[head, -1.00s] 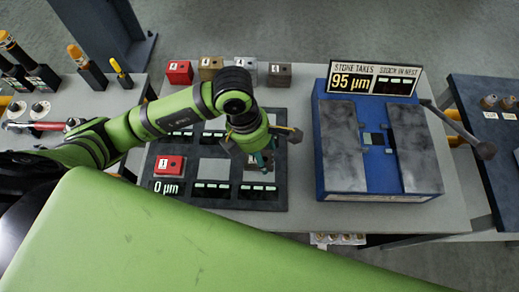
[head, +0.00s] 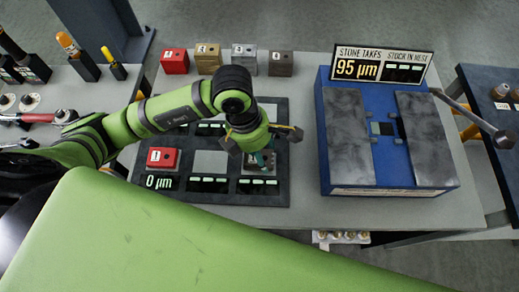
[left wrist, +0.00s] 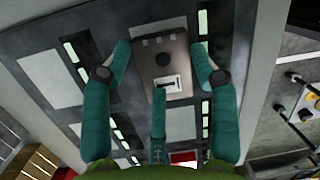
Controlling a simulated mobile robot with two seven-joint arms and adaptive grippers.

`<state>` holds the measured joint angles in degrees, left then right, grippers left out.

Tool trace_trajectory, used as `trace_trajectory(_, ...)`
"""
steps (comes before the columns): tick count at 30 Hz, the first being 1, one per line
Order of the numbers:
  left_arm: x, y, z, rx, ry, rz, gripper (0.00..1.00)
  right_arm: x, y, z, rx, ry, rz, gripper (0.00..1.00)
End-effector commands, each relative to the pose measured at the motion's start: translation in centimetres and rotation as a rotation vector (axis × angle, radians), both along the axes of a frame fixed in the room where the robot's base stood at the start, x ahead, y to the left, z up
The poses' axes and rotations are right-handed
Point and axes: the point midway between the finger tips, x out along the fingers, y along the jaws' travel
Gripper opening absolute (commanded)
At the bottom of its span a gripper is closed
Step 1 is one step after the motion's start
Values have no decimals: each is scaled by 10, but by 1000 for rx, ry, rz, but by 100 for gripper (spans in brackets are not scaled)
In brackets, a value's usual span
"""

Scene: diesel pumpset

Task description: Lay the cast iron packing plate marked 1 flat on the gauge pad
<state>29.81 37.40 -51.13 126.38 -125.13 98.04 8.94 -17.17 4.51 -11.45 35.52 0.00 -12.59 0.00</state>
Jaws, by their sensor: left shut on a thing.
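My left gripper (head: 262,158) points down over the front right pad of the dark gauge board (head: 222,198). It is shut on a grey-brown block-like plate (left wrist: 166,62) with a dark round hole and a small white label, seen between the teal fingers in the left wrist view. The label's mark is hard to read there. In the head view the fingers partly hide this plate. It appears flat and level with the board, but I cannot tell whether it touches the pad. My right gripper is not in view.
A red plate marked 1 (head: 162,160) sits on the front left pad above a 0 µm readout. The front middle pad (head: 210,163) is bare. Red, brass, grey and brown blocks (head: 281,63) line the back. A blue fixture (head: 390,140) stands to the right, its sign reading 95 µm.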

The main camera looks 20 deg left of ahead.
Motion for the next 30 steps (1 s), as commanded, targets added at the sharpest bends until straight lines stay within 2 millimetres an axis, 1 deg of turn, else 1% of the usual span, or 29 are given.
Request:
trace_trajectory(9, 1, 0, 2, -2, -3, 0, 4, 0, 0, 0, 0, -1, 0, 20)
trace_trajectory(30, 0, 0, 1, -2, -5, -1, 4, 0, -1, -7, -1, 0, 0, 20)
